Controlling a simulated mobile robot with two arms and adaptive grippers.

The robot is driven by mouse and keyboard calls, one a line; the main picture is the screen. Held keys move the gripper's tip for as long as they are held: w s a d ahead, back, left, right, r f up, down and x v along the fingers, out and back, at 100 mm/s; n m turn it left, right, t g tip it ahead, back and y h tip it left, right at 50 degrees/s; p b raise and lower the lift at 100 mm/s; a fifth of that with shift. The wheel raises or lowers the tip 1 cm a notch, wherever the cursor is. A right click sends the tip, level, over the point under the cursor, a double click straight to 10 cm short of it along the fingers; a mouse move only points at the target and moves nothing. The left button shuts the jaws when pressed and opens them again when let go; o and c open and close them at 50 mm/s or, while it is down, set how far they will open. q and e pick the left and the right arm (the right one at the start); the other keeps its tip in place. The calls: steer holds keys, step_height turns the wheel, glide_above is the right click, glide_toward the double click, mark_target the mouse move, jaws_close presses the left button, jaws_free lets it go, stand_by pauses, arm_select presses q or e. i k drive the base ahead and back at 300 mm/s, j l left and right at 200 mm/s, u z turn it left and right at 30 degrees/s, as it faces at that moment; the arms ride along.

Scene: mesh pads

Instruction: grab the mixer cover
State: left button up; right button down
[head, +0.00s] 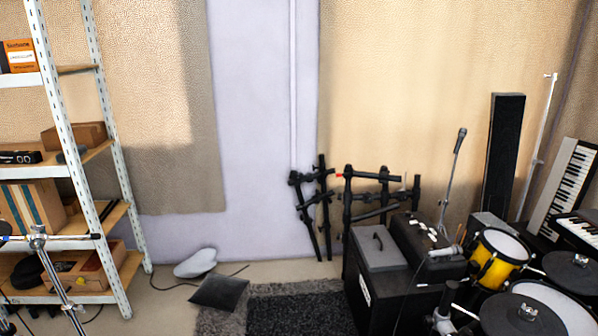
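A flat grey panel with a dark handle (380,248), which looks like the mixer cover, lies on top of a large black case (378,300) at the right. Beside it on the right is a dark box with small light knobs or plugs (420,236), possibly the mixer. The two look side by side; I cannot tell if they touch. Neither of my grippers is in view.
Yellow drum (497,258), cymbal pads (521,313), microphone stand (448,185) and keyboards (566,187) crowd the right. A black rack (323,210) stands by the wall. Shelving (72,150) fills the left. A cushion (219,292) and dark mat (300,313) lie on the floor.

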mark_target(379, 252)
steer(key=i+j+z, duration=0.2)
steer(key=i, duration=0.35)
steer(key=i+z, duration=0.25)
steer(key=i, duration=0.3)
steer(key=i+j+z, duration=0.2)
steer(key=i+j, duration=0.15)
steer(key=i, duration=0.15)
